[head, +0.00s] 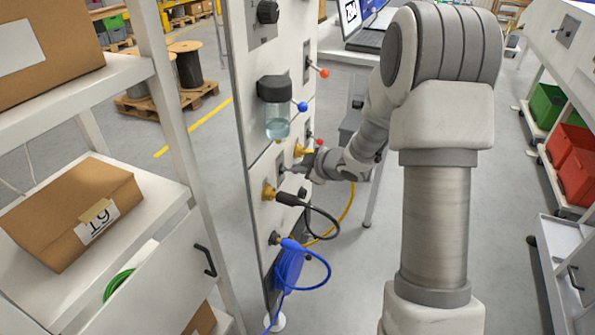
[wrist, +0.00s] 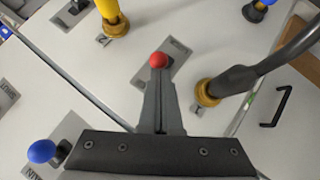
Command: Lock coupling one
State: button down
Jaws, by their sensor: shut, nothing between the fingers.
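A tall white panel (head: 245,90) carries brass couplings. A black cable plug sits in one brass coupling (head: 269,192), also in the wrist view (wrist: 207,93). A yellow plug (wrist: 108,10) sits in another brass coupling (wrist: 116,27); it shows in the head view (head: 302,151). My gripper (wrist: 159,78) is shut and empty, at the panel in the head view (head: 305,166), partly hidden by my wrist.
A blue-knobbed lever (wrist: 41,151) is at the wrist view's lower left. A blue plug (head: 290,243) and looped cables hang below. Another red-knobbed lever (head: 323,72) is higher up. A shelf with a box (head: 70,213) stands left; a laptop (head: 366,40) is behind.

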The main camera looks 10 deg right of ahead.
jog(key=f+t+y+b, duration=0.1)
jog(key=b, duration=0.1)
jog(key=t+y+b, duration=0.1)
jog(key=b, duration=0.2)
jog(key=d+f+m+b, duration=0.1)
jog(key=b, duration=0.1)
jog(key=shift+s+f+t+y, duration=0.3)
jog(key=shift+s+t+y, duration=0.05)
jog(key=shift+t+y, duration=0.05)
jog(key=shift+s+d, duration=0.15)
jog(key=shift+s, duration=0.1)
